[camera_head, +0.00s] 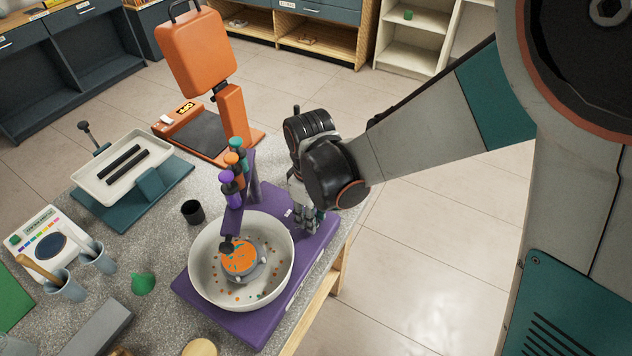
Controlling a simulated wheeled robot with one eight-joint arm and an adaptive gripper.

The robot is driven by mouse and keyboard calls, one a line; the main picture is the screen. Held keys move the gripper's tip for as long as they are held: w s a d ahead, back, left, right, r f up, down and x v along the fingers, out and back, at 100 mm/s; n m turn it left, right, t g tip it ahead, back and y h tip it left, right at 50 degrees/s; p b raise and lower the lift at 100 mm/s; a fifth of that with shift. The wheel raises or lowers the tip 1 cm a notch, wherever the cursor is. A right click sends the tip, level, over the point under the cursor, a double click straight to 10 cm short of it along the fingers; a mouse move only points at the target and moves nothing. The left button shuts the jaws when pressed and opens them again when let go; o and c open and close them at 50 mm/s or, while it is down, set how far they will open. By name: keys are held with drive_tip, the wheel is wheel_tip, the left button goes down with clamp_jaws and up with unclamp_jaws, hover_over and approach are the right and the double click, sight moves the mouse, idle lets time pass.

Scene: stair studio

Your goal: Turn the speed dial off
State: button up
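A purple machine base (224,318) stands on the speckled worktop and carries a white bowl (203,252). In the bowl is a grey part with an orange-patterned top (238,257), with small orange bits around it. I cannot make out the speed dial; my gripper covers part of the base's back right side. A small white label (288,212) shows just left of the gripper. My gripper (311,222) points down, close over that back right part of the base. Its fingers are small and partly hidden, so contact and opening are unclear.
Bottles with purple, orange and green tops (232,172) rise behind the bowl, close left of my gripper. An orange machine (197,55) stands at the back. Open floor lies right.

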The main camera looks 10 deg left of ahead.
idle(0.3)
drive_tip(key=o, duration=1.1)
